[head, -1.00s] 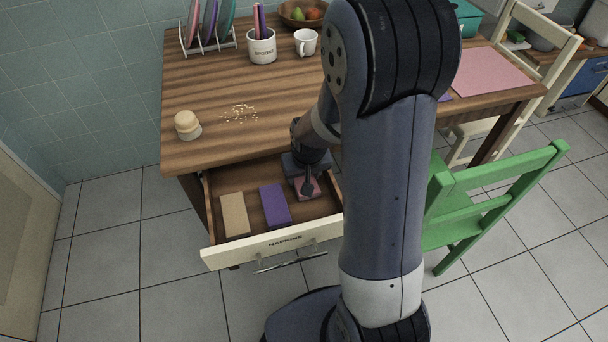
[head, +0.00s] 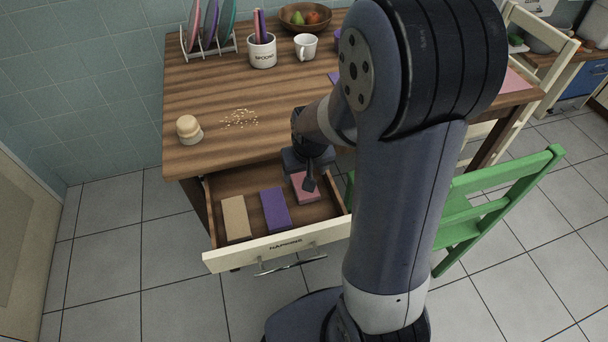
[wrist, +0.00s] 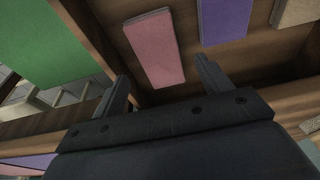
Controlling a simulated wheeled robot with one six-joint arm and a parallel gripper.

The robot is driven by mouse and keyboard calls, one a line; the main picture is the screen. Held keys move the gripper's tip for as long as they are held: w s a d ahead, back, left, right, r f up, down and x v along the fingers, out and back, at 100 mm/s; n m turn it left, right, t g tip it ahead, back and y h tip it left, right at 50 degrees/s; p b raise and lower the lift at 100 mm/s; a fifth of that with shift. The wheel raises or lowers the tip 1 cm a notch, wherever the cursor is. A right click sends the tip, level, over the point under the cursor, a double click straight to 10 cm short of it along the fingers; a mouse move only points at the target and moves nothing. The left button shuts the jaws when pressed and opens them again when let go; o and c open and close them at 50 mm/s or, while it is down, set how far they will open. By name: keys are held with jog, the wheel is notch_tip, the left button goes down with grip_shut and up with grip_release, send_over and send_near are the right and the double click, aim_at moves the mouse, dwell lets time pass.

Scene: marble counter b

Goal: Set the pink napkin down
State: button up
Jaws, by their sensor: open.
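The pink napkin (head: 303,193) lies flat in the right part of the open drawer (head: 280,245), whose front is lettered "NAPKINS". It also shows in the wrist view (wrist: 152,48). A purple napkin (head: 275,210) lies to its left, apart from it, and a tan napkin (head: 235,217) lies further left. My gripper (head: 310,183) is just over the pink napkin and hides part of it in the head view. In the wrist view my gripper (wrist: 164,70) has its two fingers spread wide, with nothing between them.
The wooden table (head: 220,95) above the drawer holds scattered crumbs (head: 240,119), a small round wooden-looking item (head: 188,129), a spoon crock (head: 262,50), a white mug (head: 306,46) and a plate rack (head: 208,40). A green chair (head: 470,205) stands to the right of my arm.

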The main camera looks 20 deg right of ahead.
jog(key=p+v, duration=0.1)
jog(key=v, duration=0.6)
dwell(1.1)
